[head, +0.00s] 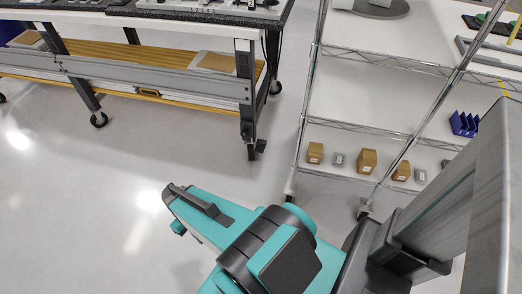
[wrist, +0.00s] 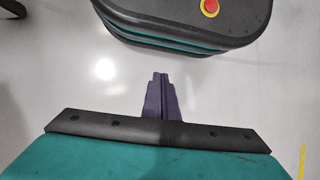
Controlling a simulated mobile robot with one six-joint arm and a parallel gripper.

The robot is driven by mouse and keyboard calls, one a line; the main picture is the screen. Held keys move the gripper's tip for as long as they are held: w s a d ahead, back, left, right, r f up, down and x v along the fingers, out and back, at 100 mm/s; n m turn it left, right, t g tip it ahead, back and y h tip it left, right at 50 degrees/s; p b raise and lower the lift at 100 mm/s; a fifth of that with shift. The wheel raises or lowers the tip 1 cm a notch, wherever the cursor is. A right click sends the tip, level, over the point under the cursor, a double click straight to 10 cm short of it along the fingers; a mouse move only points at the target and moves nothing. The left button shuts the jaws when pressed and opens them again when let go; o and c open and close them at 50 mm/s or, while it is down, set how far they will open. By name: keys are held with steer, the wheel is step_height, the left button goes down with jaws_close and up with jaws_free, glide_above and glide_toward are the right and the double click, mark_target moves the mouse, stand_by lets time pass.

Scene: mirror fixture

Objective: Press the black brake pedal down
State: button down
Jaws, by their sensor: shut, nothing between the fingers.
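A small black pedal-like part (head: 259,146) sits at the foot of the near right leg of the workbench (head: 150,82), low over the floor. I take it for the brake pedal; it is small, and I cannot tell whether it is up or down. My gripper (wrist: 160,76) shows in the wrist view with its dark fingers together and empty, over bare floor. In the head view my teal arm reaches left in the foreground, well apart from the pedal; the fingers cannot be made out there. The pedal is not identifiable in the wrist view.
A wire shelf rack (head: 385,133) on casters stands right of the bench, with several small boxes (head: 367,160) and a blue bin (head: 464,124). Another bench caster (head: 99,119) is at left. Grey floor (head: 70,190) in front of the bench is clear.

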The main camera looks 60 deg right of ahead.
steer(key=w+d+f+t+y+b, duration=0.15)
steer(key=w+d+b, duration=0.3)
steer(key=d, duration=0.55)
steer(key=w+d+f+n+t+b, duration=0.1)
steer(key=w+d+f+b, duration=0.25)
steer(key=w+d, duration=0.45)
steer(key=w+d+f+t+b, duration=0.15)
steer(key=w+d+b, duration=0.3)
steer(key=d, duration=0.75)
steer(key=s+d+r+t+b, duration=0.1)
steer(key=s+d+b, duration=0.2)
steer(key=d, duration=0.9)
steer(key=s+d+r+n+t+b, duration=0.1)
steer(key=d+b, duration=0.4)
steer(key=d, duration=0.7)
steer(key=s+d+r+n+t+b, duration=0.1)
steer(key=s+d+r+b, duration=0.2)
steer(key=d, duration=0.9)
steer(key=shift+s+d+h+b, duration=0.35)
steer(key=shift+s+h+b, duration=0.1)
steer(key=shift+s, duration=0.45)
steer(key=shift+f, duration=0.1)
steer(key=b, duration=0.5)
glide_above(259, 150)
steer(key=d, duration=0.2)
steer(key=f, duration=1.1)
steer(key=shift+s+a+f, duration=0.35)
steer(key=shift+a+f, duration=0.15)
steer(key=shift+f, duration=0.65)
